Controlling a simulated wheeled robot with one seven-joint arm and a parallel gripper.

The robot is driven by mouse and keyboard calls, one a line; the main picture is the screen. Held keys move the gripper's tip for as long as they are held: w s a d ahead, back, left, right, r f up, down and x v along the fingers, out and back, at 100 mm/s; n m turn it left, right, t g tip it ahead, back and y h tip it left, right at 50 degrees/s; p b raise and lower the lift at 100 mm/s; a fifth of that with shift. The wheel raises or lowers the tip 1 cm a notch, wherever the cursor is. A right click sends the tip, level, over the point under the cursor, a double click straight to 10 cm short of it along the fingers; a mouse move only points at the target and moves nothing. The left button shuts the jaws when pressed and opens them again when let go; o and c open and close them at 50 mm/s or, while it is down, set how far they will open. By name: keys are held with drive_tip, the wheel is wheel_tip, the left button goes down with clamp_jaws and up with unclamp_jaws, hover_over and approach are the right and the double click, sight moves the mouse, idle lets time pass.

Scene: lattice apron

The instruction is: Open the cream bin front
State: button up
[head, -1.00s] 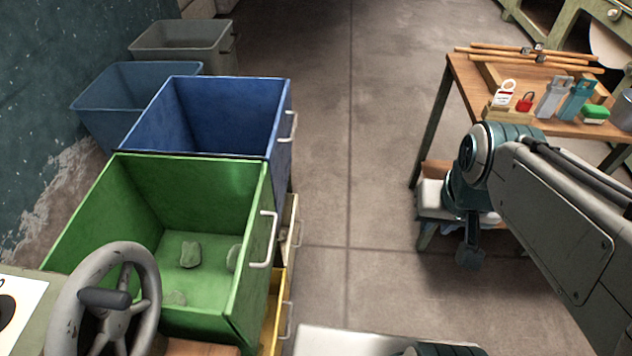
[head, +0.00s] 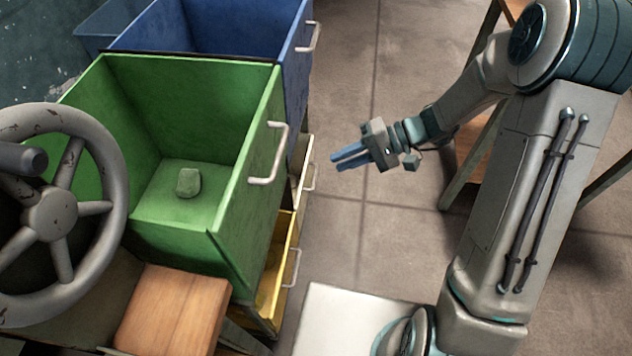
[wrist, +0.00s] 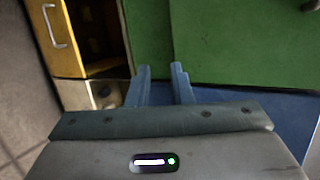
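The cream bin front (head: 302,165) shows as a narrow strip below the blue bin in the head view, with a pale handle (head: 311,178). Most of it is hidden by the green bin. My gripper (head: 336,161) is to the right of this front, apart from it, with its blue fingers pointing left towards the bins. The fingers are apart and empty. In the wrist view my gripper (wrist: 160,70) shows a clear gap between the fingers, and a pale cream patch (wrist: 76,96) lies to their left, partly cut off by my gripper body.
A steering wheel (head: 52,212) and wooden stool (head: 172,310) are at left. Bare floor (head: 345,235) lies right of the bins.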

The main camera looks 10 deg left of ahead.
sight(315, 177)
drive_tip(key=w+a+f+m+t+y+b, duration=0.25)
drive_tip(key=w+f+b, duration=0.2)
drive_tip(key=f, duration=0.65)
drive_tip(key=w+a+f+m+t+y+b, duration=0.2)
drive_tip(key=w+f+t+y+b, duration=0.25)
drive_tip(key=f, duration=0.65)
drive_tip(key=w+d+f+m+t+h+b, duration=0.1)
drive_tip(key=f+m+t+b, duration=0.1)
drive_tip(key=f+t, duration=0.35)
drive_tip(key=w+d+f+m+t+h+b, duration=0.1)
drive_tip(key=w+f+m+t+h+b, duration=0.15)
drive_tip(key=f, duration=0.65)
drive_tip(key=w+f+m+t+h+b, duration=0.1)
drive_tip(key=f+m+t, duration=0.2)
drive_tip(key=f, duration=0.4)
drive_tip(key=b+x, duration=0.2)
drive_tip(key=x, duration=0.4)
drive_tip(key=b+x, duration=0.2)
drive_tip(key=x, duration=0.5)
drive_tip(key=shift+f, duration=0.2)
clamp_jaws()
